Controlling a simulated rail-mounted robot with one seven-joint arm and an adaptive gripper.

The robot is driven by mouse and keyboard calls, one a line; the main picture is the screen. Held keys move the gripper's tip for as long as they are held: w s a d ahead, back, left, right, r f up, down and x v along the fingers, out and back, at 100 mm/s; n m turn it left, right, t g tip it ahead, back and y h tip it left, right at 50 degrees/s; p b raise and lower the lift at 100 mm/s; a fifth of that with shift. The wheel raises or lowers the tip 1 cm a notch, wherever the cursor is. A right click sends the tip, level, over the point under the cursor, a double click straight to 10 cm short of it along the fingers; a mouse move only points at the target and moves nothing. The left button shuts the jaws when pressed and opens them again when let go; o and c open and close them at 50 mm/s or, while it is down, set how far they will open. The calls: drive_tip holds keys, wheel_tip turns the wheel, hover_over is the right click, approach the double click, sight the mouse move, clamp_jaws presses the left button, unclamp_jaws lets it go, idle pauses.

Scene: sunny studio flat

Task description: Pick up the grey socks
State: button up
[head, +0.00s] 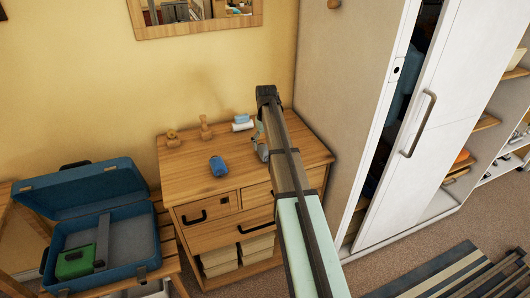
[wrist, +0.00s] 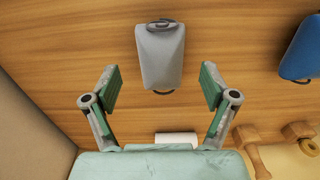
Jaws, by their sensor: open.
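The grey socks (wrist: 161,58) are a rolled grey bundle with dark bands at both ends, lying on a wooden dresser top. In the wrist view they are at upper centre, their near end between the tips of my gripper (wrist: 160,84). My gripper is open and empty, with one green-padded finger on each side and gaps to the bundle. How high it is above the socks I cannot tell. In the head view my arm reaches over the dresser and hides most of that spot; a small grey piece, seemingly the socks (head: 263,153), shows beside it.
A blue bundle (head: 218,166) lies left of the socks on the dresser (head: 190,186). A white roll (head: 243,127), a light blue item (head: 241,118) and wooden figures (head: 205,128) stand behind. A white wardrobe (head: 345,90) rises close on the right. An open blue suitcase (head: 135,222) is at left.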

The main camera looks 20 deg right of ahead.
sight(266, 148)
drive_tip(key=shift+f+p, duration=1.1)
drive_tip(key=shift+f, duration=1.4)
drive_tip(key=c, duration=1.1)
